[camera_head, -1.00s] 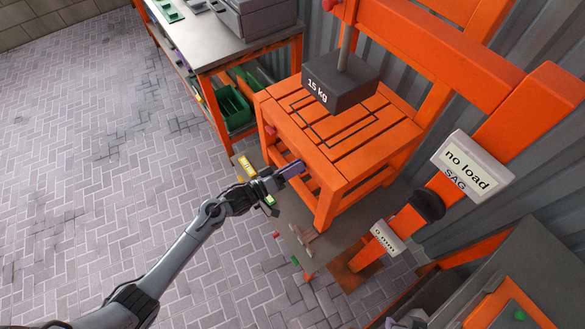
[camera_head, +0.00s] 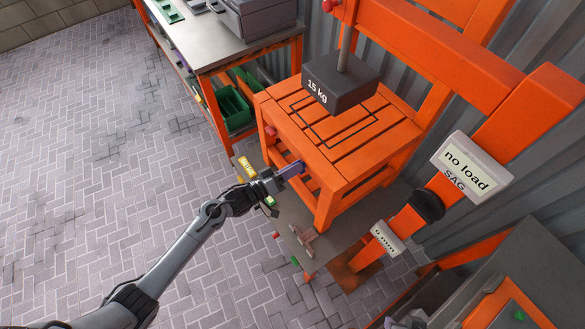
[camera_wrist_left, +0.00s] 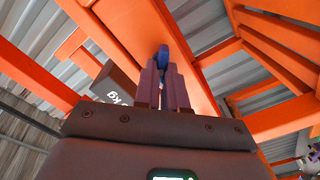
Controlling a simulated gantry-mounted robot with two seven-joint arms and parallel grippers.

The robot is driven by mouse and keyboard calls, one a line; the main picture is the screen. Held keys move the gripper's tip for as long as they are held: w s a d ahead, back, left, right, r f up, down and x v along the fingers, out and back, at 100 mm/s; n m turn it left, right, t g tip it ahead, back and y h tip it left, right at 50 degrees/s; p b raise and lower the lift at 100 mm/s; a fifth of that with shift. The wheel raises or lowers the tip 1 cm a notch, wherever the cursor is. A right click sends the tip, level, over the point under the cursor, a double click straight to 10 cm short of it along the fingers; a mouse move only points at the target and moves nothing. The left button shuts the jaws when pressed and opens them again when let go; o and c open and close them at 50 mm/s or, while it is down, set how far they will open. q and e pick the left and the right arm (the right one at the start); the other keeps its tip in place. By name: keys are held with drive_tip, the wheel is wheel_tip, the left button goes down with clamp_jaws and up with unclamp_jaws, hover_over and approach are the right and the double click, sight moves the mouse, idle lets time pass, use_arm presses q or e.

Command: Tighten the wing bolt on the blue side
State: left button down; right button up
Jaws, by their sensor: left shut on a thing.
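My left gripper (camera_head: 289,171) reaches the front side of an orange slatted stool (camera_head: 345,140). In the left wrist view its two purple-grey fingers (camera_wrist_left: 169,86) are closed around a blue piece (camera_wrist_left: 163,55), which sits against an orange beam; this looks like the wing bolt. In the head view, a blue bit (camera_head: 300,165) shows at the fingertips beside the stool's leg. Most of the bolt is hidden between the fingers. A red knob (camera_head: 270,130) sits at the stool's left corner. My right gripper is not in view.
A dark 15 kg weight (camera_head: 340,82) hangs over the stool top. A "no load" sign (camera_head: 472,165) is on the orange frame at right. A workbench with green bins (camera_head: 233,106) stands behind left. The brick floor at left is clear.

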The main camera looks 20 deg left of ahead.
use_arm(q)
drive_tip(key=shift+s+d+f+m+b, duration=0.1)
drive_tip(key=shift+m+b, duration=0.05)
drive_tip(key=shift+m, duration=4.35)
drive_tip(key=shift+s+d+m+b, duration=0.1)
drive_tip(key=shift+d+m+b, duration=0.05)
drive_tip(key=shift+m, duration=4.35)
drive_tip(key=shift+s+d+f+m+b, duration=0.1)
drive_tip(key=shift+m+b, duration=0.05)
drive_tip(key=shift+m, duration=4.35)
drive_tip(key=shift+w, duration=0.1)
drive_tip(key=c, duration=1.2)
unclamp_jaws()
drive_tip(key=shift+a, duration=0.1)
